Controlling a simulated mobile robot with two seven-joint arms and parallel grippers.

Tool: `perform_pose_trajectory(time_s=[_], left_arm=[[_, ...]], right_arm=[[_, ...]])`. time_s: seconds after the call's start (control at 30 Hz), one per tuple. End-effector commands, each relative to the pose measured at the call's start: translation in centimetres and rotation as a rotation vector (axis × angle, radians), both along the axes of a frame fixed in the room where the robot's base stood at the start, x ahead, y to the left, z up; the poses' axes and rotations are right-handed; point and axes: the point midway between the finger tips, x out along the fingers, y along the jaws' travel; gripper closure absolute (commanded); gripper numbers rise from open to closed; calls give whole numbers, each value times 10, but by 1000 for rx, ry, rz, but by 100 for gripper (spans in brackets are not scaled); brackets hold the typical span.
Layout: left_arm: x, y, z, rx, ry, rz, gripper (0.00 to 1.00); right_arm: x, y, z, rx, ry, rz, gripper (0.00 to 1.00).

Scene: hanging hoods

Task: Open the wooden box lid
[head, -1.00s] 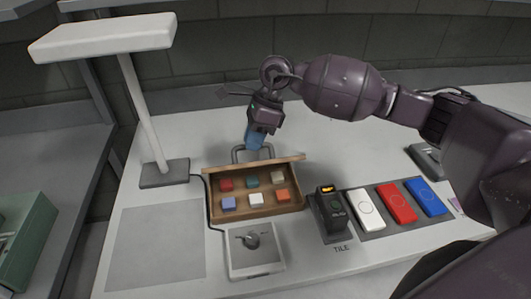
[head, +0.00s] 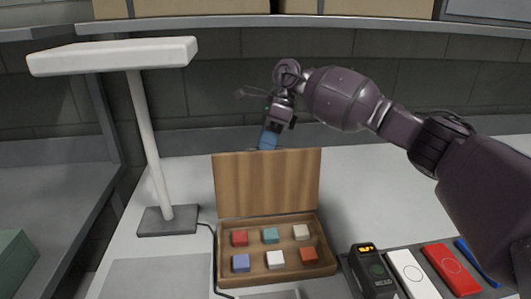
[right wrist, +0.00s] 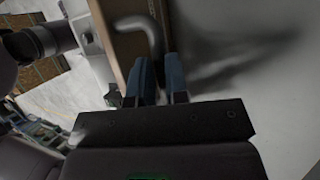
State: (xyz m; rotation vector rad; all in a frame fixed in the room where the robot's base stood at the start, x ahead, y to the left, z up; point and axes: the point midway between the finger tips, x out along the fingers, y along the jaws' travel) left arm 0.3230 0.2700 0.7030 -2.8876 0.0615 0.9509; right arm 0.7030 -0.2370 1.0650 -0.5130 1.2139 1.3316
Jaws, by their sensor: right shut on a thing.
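The wooden box (head: 328,262) stands on the white table with its inside exposed. Its lid (head: 268,183) stands up at the back, its broad inner face toward me. My right gripper (head: 268,142) is at the lid's top edge, on the far side, with its blue fingers pointing down. In the right wrist view, the fingers (right wrist: 160,80) are shut on a grey bent handle (right wrist: 153,35) beside the lid's wooden edge (right wrist: 128,45). The lid hides most of the handle in the head view. My left gripper is not in view.
Several coloured cubes (head: 275,259) sit in the box. A white lamp (head: 150,150) stands at the left. A dark device (head: 372,275) and white and red tiles (head: 412,275) (head: 450,268) lie at the right. The table behind the tiles is clear.

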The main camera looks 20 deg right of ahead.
Motion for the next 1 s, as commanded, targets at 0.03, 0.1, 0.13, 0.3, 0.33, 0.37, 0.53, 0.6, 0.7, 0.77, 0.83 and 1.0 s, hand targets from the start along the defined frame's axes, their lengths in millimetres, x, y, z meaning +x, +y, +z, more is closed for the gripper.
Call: perform_pose_trajectory(time_s=[0.03, 0.1, 0.13, 0.3, 0.33, 0.37, 0.53, 0.6, 0.7, 0.77, 0.83, 1.0], left_arm=[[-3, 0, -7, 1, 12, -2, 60], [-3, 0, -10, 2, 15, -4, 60], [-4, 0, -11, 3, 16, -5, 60], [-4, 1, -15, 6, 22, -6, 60], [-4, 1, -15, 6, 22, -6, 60], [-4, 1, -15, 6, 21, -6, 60], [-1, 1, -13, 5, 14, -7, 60], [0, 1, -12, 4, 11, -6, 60], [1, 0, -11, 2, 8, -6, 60], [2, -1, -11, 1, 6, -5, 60], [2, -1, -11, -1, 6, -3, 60], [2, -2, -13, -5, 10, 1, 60]], right_arm=[[4, -1, -16, -3, 16, 3, 100], [8, -2, -17, -4, 16, 5, 100], [9, -2, -17, -3, 16, 4, 100], [15, -4, -18, -4, 13, 4, 100], [15, -4, -18, -4, 12, 4, 100], [16, -5, -18, -5, 11, 3, 100], [17, -5, -18, -6, 7, -1, 100], [18, -6, -17, -6, 7, -2, 100], [18, -6, -18, -5, 6, -4, 100], [18, -6, -18, -4, 6, -4, 100], [18, -6, -18, -5, 7, -5, 79], [18, -6, -17, -5, 8, -3, 60]])
